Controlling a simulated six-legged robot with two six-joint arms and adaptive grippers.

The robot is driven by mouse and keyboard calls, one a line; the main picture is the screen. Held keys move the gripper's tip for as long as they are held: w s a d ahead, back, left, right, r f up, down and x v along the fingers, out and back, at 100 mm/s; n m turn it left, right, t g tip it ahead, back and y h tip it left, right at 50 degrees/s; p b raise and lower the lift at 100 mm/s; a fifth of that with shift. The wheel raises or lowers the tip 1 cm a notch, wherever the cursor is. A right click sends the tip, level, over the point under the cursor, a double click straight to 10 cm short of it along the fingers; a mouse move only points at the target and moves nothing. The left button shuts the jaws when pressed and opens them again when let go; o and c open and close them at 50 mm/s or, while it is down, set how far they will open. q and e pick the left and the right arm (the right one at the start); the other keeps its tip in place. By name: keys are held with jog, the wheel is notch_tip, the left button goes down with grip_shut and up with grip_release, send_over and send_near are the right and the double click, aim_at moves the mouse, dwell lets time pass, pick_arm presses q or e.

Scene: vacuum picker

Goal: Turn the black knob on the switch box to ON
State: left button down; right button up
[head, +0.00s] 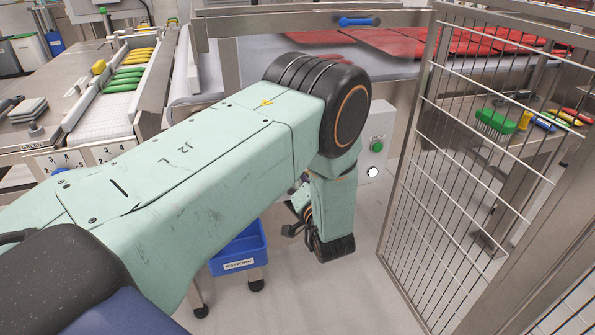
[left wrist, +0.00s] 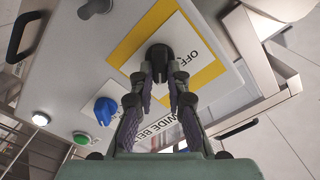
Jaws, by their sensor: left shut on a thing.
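The black knob (left wrist: 160,54) sits on a yellow-and-white plate (left wrist: 216,68) on the grey face of the switch box (left wrist: 75,75) in the left wrist view. The word OFF shows beside the knob, to its right. An ON mark is not visible, and I cannot tell which way the knob points. My left gripper (left wrist: 161,84) is shut on the knob, one finger on each side. In the head view my left arm hides the knob, and my left gripper (head: 298,212) shows only partly. My right gripper is not in view.
A blue knob (left wrist: 105,110), a green button (left wrist: 81,138) and a lit white button (left wrist: 41,118) are on the same box. In the head view, a wire mesh guard (head: 455,165) stands to the right of my arm. A blue bin (head: 240,250) stands below it.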

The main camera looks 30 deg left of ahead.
pick_arm(q)
jog(key=shift+m, duration=0.4)
jog(key=c, duration=1.3)
grip_release()
jog(key=shift+d, duration=0.1)
jog(key=v, duration=0.7)
jog(key=shift+s+d, duration=0.1)
jog(key=shift+s, duration=0.05)
